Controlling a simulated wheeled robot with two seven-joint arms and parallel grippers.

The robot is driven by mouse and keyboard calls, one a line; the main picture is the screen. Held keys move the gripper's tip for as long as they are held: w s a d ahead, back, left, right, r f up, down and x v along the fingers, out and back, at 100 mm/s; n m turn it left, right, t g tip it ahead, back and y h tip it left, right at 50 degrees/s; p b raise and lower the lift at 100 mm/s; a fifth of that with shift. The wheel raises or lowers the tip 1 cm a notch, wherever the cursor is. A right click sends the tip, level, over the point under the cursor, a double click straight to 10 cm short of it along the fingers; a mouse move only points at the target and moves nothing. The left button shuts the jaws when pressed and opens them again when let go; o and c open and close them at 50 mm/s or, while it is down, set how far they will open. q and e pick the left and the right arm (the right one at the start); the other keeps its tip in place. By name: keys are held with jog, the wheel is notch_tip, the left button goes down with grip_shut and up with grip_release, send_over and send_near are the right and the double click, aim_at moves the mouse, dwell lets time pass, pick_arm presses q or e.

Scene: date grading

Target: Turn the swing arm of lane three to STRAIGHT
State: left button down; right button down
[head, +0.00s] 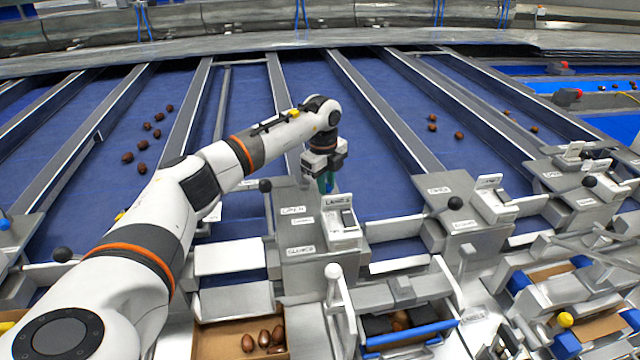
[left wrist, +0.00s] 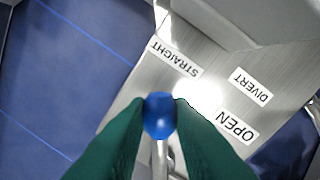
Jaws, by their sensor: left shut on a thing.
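My left gripper (head: 325,184) reaches over the back of the grey lane post (head: 300,268) in the middle of the head view. In the left wrist view its green fingers (left wrist: 160,118) are shut on the blue ball knob (left wrist: 159,115) of the swing arm. A thin metal rod shows below the knob between the fingers. The STRAIGHT label (left wrist: 175,58) is just above the knob, the DIVERT label (left wrist: 250,87) to its right, and the OPEN label (left wrist: 235,125) lower right. The head view hides the knob behind the gripper. My right gripper is not in view.
Blue lanes with grey dividers (head: 375,105) run behind the post. Dark dates (head: 142,145) lie on the left lane. A black knob (head: 265,186) stands left of the post. A carton (head: 215,338) with dates is below. Another post (head: 470,215) stands to the right.

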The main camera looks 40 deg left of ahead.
pick_arm(q)
jog(key=shift+w+r+n, duration=0.1)
jog(key=shift+w+n, duration=0.4)
jog(key=shift+n, duration=0.1)
jog(key=c, duration=1.3)
grip_release()
jog(key=shift+o, duration=0.2)
jog(key=shift+r+b, duration=0.3)
jog(key=shift+r, duration=0.1)
notch_tip(320, 180, up, 11)
jog(key=s+b, duration=0.1)
jog(key=b, duration=0.2)
